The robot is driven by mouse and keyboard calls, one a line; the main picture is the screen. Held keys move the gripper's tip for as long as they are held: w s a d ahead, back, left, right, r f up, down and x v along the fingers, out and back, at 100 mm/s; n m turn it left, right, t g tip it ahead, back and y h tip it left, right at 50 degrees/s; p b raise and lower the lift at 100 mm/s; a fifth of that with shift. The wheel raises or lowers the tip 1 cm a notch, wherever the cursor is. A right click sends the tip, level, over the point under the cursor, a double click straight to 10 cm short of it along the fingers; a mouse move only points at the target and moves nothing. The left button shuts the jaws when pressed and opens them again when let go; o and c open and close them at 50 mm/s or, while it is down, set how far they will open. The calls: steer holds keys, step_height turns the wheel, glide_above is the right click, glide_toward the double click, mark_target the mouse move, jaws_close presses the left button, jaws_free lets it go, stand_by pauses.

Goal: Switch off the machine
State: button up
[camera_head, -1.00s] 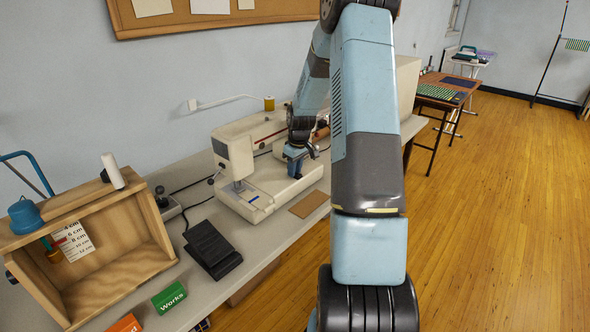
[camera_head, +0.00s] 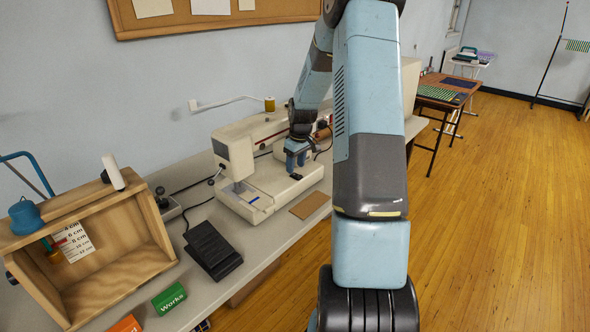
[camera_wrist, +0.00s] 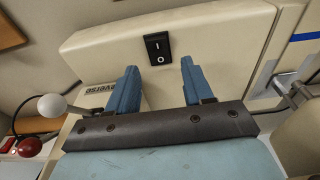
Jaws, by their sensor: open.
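A cream sewing machine (camera_head: 234,150) stands on the long grey table. In the wrist view its cream housing (camera_wrist: 225,45) fills the upper part. A black rocker switch (camera_wrist: 157,48) marked I and O sits on that housing. My gripper (camera_wrist: 157,72) is open, with its two blue fingers on either side of the switch in the picture and nothing between them. I cannot tell whether the fingertips touch the housing. In the head view my gripper (camera_head: 295,165) is over the right part of the machine. The switch is not visible there.
A black foot pedal (camera_head: 212,248) lies in front of the machine, and a brown card (camera_head: 309,205) beside it. A wooden box (camera_head: 150,262) stands at the left. A white ball-ended lever (camera_wrist: 52,105) and a red ball (camera_wrist: 29,147) show at the wrist view's left.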

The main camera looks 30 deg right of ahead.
mark_target(298, 176)
step_height(298, 176, up, 11)
steer(key=s, duration=0.1)
steer(key=shift+s+d, duration=0.15)
steer(key=shift+d, duration=0.1)
stand_by(0.4)
steer(key=s+a+r+m+t+h, duration=0.1)
steer(key=s+a+r+m, duration=0.1)
steer(key=s+a+r, duration=1.25)
steer(key=s+a+r+m+t, duration=0.1)
steer(key=s+a, duration=0.2)
steer(key=s, duration=0.6)
steer(key=s+a+r+m+t, duration=0.1)
steer(key=s+a+r+t, duration=0.1)
steer(key=s, duration=0.8)
steer(key=shift+s+a+r, duration=0.25)
steer(key=shift+a, duration=0.6)
